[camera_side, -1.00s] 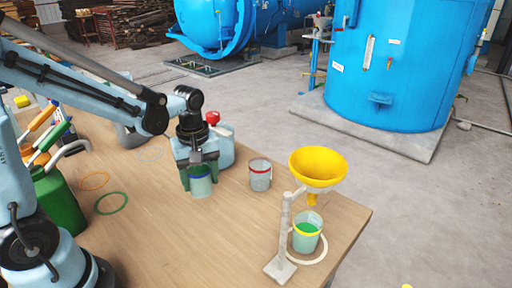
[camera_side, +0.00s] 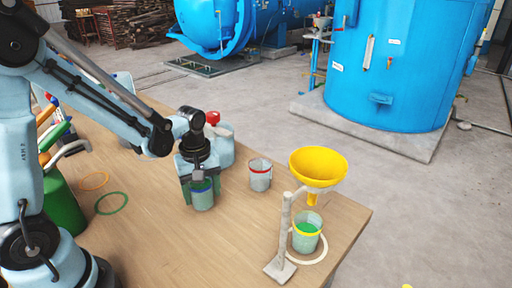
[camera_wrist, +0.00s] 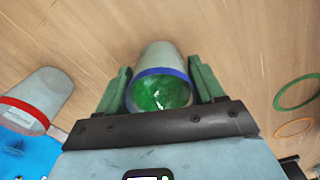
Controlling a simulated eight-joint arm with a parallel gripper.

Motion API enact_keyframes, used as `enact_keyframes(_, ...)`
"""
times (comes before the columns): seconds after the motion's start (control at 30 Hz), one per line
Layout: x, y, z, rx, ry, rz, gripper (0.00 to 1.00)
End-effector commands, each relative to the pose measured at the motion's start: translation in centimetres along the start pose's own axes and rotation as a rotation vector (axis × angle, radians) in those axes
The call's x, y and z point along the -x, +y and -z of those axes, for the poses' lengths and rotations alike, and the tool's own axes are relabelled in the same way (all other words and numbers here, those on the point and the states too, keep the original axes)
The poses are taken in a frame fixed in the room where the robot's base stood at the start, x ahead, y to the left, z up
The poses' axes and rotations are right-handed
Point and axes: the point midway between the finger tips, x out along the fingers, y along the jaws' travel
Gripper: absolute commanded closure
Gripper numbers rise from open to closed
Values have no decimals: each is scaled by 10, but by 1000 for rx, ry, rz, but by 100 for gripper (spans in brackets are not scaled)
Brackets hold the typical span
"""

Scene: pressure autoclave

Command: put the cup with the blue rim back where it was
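The cup with the blue rim (camera_side: 202,199) stands upright between the fingers of my gripper (camera_side: 200,186), beside the white jug. In the wrist view the same blue-rimmed cup (camera_wrist: 158,60) holds green liquid, and the green fingers of my gripper (camera_wrist: 160,92) close in on both its sides. I cannot tell whether its base touches the table. No ring shows under it.
A red-rimmed cup (camera_side: 260,175) stands just right. A yellow funnel (camera_side: 318,167) on a stand hangs over a yellow-rimmed cup (camera_side: 307,235) with green liquid. A white jug (camera_side: 221,143) is close behind. Green (camera_side: 111,203) and orange (camera_side: 94,181) rings lie on open table at left.

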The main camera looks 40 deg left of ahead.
Motion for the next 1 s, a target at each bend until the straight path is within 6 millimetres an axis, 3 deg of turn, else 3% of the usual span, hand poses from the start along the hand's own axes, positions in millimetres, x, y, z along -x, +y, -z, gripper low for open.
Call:
enact_keyframes(0.03,0,0,0,0,0,0,24)
enact_keyframes(0.13,0,0,0,0,0,0,12)
enact_keyframes(0.57,8,0,0,0,0,0,12)
enact_keyframes(1.0,70,0,0,0,0,0,12)
